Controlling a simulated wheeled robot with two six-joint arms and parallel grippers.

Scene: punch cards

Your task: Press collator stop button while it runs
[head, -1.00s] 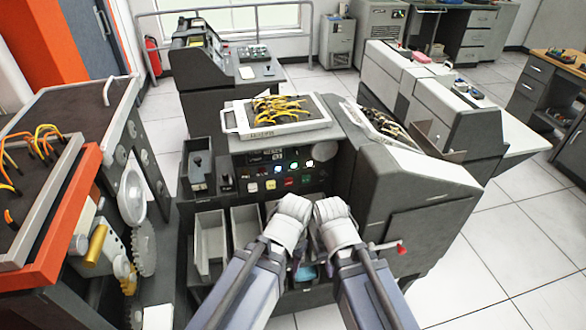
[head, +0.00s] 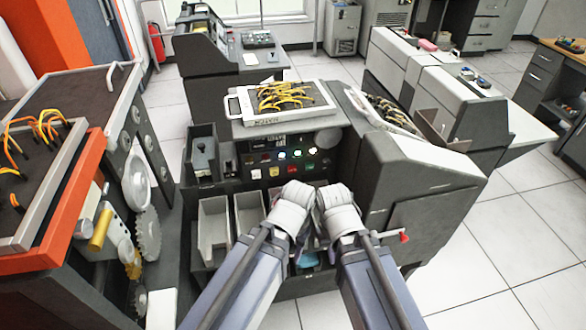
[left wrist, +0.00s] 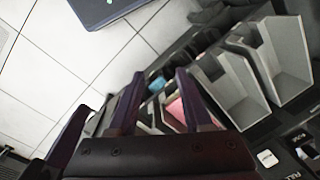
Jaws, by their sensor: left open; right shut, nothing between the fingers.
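The collator (head: 425,165) is a dark grey machine with a front control panel (head: 245,158). The panel carries several small coloured buttons and lamps, including a red button (head: 292,170); blue-white, green and white lamps are lit. I cannot read which button is the stop. My right gripper (head: 336,195) is shut and empty, low in front of the panel. My left gripper (head: 292,200) is beside it, close together; their fingertips are largely hidden in the head view. In the left wrist view the left gripper (left wrist: 158,88) has its fingers spread, with nothing between them.
Grey card bins (head: 214,232) sit below the panel; they also show in the left wrist view (left wrist: 285,60). A plugboard tray with yellow wires (head: 282,118) lies on top. An orange-edged machine with gears (head: 65,225) stands at left. Tiled floor (head: 500,240) is open at right.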

